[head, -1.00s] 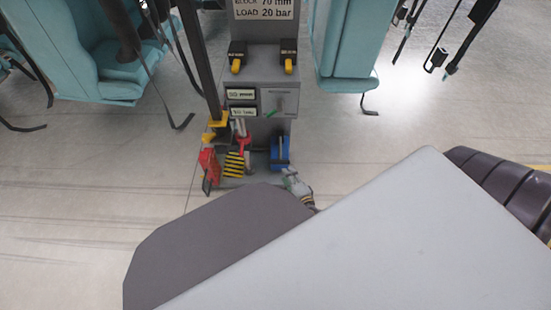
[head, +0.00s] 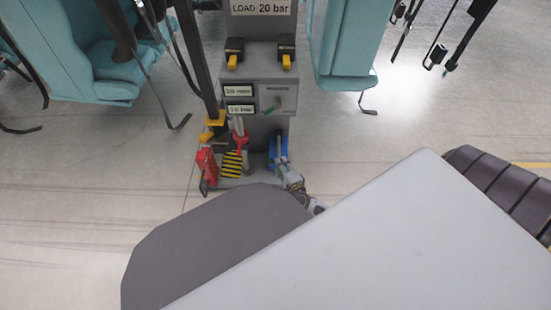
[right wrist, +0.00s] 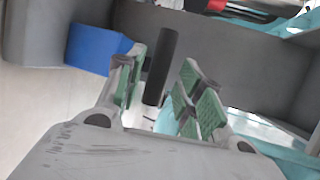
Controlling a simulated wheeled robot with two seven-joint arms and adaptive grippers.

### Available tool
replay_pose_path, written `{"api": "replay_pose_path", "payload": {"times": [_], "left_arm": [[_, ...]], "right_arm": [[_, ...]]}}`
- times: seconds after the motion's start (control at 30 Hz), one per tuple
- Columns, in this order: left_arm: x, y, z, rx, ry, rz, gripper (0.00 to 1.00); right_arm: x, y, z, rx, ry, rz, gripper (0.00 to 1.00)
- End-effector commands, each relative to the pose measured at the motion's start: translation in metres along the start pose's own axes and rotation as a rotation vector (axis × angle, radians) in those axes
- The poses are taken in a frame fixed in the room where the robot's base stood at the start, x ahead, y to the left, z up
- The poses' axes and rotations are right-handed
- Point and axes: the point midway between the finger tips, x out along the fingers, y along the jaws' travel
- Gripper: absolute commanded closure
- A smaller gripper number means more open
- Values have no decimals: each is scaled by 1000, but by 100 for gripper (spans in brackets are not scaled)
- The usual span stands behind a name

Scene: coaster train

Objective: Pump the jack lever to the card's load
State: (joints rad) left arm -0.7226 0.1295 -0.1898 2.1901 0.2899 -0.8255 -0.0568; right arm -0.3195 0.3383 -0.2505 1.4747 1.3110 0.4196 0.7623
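The card (head: 260,7) at the top of the grey stand shows "LOAD 20 bar"; its upper line is cut off. Two small readouts (head: 239,99) on the stand are blurred; the lower one seems to read about 10 bar. A dark cylindrical bar (right wrist: 161,66), which looks like the lever's handle, stands between the fingers of my right gripper (right wrist: 158,92) in the right wrist view. The green-padded fingers are apart, with gaps beside the bar. In the head view my right gripper (head: 281,160) is in front of the blue part (head: 272,147) at the stand's foot. My left gripper is out of view.
A red block (head: 206,165), a black-and-yellow striped piece (head: 232,164) and a red-collared part (head: 241,142) crowd the base left of my gripper. Teal seats (head: 345,50) hang on both sides. Open floor (head: 80,200) lies to the left.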

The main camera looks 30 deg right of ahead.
Motion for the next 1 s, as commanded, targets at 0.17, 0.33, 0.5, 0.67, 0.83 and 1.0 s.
{"api": "replay_pose_path", "payload": {"times": [0.17,0.33,0.5,0.67,0.83,1.0], "left_arm": [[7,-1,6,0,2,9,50],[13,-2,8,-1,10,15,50],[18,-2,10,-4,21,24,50],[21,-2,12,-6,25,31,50],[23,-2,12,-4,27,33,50],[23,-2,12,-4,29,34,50]], "right_arm": [[20,0,0,0,-1,-1,63],[36,0,0,0,0,-2,63],[53,1,0,0,-1,-1,63],[64,0,0,0,-1,-1,63],[71,0,0,0,-1,-1,63],[72,0,0,0,-1,0,63]]}}
